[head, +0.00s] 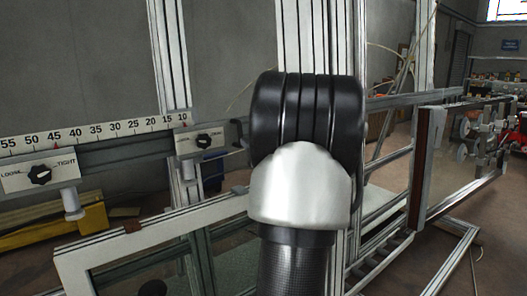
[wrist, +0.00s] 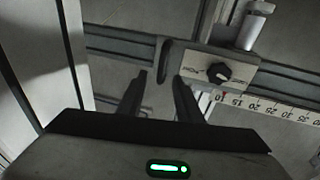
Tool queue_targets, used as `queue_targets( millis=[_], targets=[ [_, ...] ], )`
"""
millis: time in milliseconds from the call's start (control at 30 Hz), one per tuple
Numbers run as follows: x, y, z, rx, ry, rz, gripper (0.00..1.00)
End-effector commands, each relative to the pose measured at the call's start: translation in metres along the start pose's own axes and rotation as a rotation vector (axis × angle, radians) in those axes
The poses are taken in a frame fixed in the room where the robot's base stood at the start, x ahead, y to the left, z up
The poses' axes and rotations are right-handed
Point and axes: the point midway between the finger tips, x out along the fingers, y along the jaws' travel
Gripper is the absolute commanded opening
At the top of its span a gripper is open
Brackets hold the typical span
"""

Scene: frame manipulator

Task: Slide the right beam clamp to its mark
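The right beam clamp (head: 184,146) is a pale plate with a dark knob (head: 204,141) on the horizontal beam, near the low end of the ruler. In the wrist view the same clamp (wrist: 203,66) sits just right of my fingers, with a dark upright tab (wrist: 164,60) at its left side. My gripper (wrist: 160,76) is open, its fingertips spread either side of the tab's lower end; I cannot tell whether they touch it. A red mark (wrist: 224,96) shows on the ruler below the clamp. In the head view my arm hides the gripper.
The left clamp (head: 18,181), labelled LOOSE and TIGHT, sits near another red mark (head: 56,146) on the ruler (head: 105,134). Upright frame posts (head: 172,60) stand behind the beam. A glass-panelled frame (head: 80,262) lies below.

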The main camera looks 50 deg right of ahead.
Motion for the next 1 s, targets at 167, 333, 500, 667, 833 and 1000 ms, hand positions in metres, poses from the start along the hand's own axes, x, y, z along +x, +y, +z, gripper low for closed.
queue_targets(
  millis=[167, 333, 500, 667, 833, 1000],
  targets=[
    [-0.039, 0.001, 0.0, 0.0, 0.0, 0.003, 0.33],
    [-0.061, 0.001, -0.001, 0.0, 0.001, 0.001, 0.33],
    [-0.069, 0.001, -0.001, 0.001, 0.001, 0.001, 0.33],
    [-0.069, 0.001, 0.0, 0.001, 0.001, 0.001, 0.33],
    [-0.069, 0.001, -0.001, 0.001, 0.001, 0.001, 0.33],
    [-0.069, 0.001, 0.0, 0.001, 0.001, 0.001, 0.33]
  ],
)
